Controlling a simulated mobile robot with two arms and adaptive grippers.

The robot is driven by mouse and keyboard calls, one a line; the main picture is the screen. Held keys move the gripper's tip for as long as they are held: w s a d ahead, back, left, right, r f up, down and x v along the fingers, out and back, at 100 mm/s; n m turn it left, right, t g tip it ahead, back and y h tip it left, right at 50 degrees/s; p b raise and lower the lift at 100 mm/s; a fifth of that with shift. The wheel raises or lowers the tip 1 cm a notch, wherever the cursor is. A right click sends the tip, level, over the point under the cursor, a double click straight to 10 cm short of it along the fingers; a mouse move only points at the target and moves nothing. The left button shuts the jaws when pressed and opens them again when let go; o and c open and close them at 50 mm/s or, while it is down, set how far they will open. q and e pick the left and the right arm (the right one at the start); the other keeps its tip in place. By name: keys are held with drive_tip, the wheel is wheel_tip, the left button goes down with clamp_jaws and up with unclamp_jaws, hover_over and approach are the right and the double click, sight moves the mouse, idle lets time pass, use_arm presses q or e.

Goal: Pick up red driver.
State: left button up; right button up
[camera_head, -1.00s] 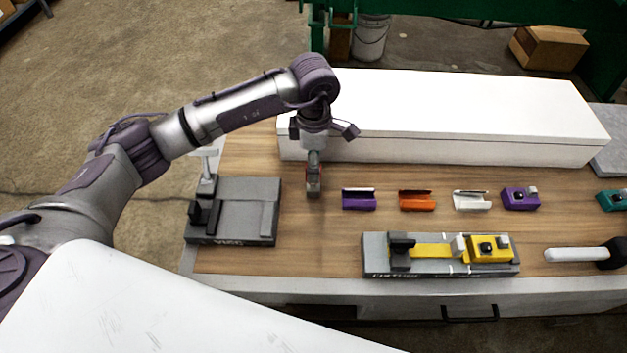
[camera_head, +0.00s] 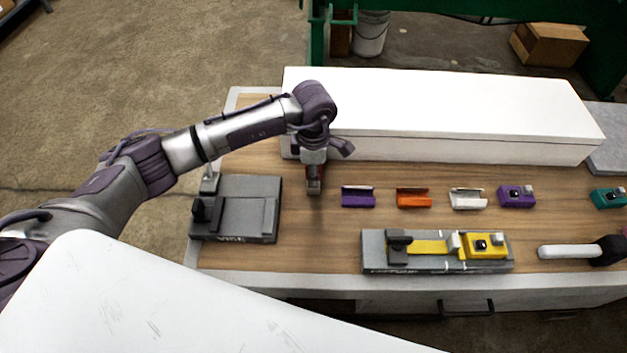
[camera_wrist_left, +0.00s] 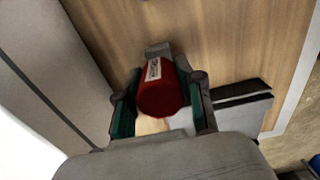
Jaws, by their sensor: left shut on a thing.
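The red driver (camera_wrist_left: 162,92) is between the two fingers of my left gripper (camera_wrist_left: 160,110) in the left wrist view. Its red, rounded end faces the camera and carries a white label, with a grey part beyond it. In the head view my left gripper (camera_head: 314,168) points down over the wooden bench, left of the purple bracket. My right gripper is not in view.
A grey vise (camera_head: 236,208) stands left of the gripper, and a long white box (camera_head: 440,115) lies behind it. Purple (camera_head: 357,197), orange (camera_head: 413,198) and white (camera_head: 468,199) brackets line up to the right. A grey fixture (camera_head: 378,262) with yellow parts sits in front.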

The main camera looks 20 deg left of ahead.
use_arm(q)
clamp_jaws()
drive_tip(key=shift+r+b, duration=0.3)
drive_tip(key=shift+r, duration=0.25)
drive_tip(key=r+b, duration=0.1)
drive_tip(key=d+r, duration=0.1)
drive_tip(key=r, duration=0.1)
drive_tip(key=shift+d+r+b, duration=0.2)
drive_tip(key=shift+r+b, duration=0.05)
drive_tip(key=shift+b, duration=0.15)
drive_tip(key=s+d+r+b, duration=0.2)
drive_tip(key=d+r, duration=0.4)
drive_tip(key=d, duration=0.4)
drive_tip(key=shift+r+b, duration=0.25)
drive_tip(key=shift+b, duration=0.2)
